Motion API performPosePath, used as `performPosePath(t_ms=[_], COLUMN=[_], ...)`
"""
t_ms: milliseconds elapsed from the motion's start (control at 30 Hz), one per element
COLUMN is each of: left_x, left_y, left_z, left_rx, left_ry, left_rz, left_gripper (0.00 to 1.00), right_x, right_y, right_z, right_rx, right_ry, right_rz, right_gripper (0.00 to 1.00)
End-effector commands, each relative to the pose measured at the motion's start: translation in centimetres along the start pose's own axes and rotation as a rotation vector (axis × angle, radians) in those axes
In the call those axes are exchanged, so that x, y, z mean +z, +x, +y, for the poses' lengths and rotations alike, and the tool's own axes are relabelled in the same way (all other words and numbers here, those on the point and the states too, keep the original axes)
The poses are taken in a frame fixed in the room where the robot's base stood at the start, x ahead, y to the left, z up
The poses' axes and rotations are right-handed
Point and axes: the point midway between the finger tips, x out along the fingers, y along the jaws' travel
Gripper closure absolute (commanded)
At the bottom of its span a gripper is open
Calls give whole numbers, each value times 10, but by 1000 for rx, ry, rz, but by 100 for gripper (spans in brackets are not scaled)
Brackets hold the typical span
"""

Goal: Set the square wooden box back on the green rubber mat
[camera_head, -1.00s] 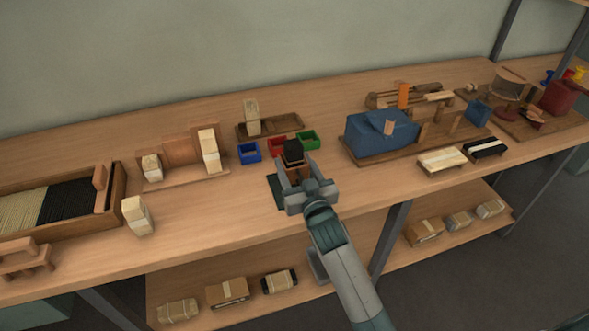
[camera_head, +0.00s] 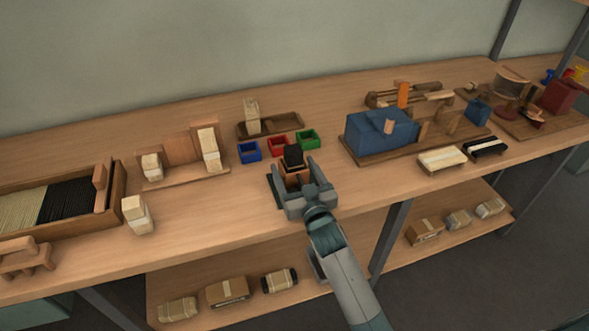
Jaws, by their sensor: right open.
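The square wooden box (camera_head: 294,179) stands at the front middle of the bench, with a black block or tuft (camera_head: 293,156) rising from its top. The green rubber mat (camera_head: 274,190) is a dark patch, mostly hidden under the box and my gripper; its left edge shows. The box appears to rest on the mat, though its base is hidden. My right gripper (camera_head: 295,174) is open, with its fingers on either side of the box. Whether a finger touches the box cannot be told. My left gripper is not in view.
Blue (camera_head: 248,152), red (camera_head: 278,147) and green (camera_head: 308,139) small bins stand just behind the box. A blue machine (camera_head: 372,137) on a wooden base stands to the right. A pale block (camera_head: 137,214) stands to the left, with clear bench between.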

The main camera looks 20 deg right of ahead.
Motion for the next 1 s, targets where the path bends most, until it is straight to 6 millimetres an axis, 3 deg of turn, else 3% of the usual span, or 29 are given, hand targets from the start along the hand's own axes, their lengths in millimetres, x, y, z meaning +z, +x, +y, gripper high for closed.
performPosePath(t_ms=[267, 800, 1000], left_x=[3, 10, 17], left_y=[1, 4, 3], left_z=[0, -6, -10], left_rx=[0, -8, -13], left_ry=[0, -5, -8], left_rz=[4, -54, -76], left_gripper=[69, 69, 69], right_x=[-2, -1, -2], right_y=[-11, -97, -115], right_z=[0, 0, 0], right_rx=[0, 0, 0], right_ry=[0, 0, 0], right_rz=[-1, -1, 0], right_gripper=[27, 27, 27])
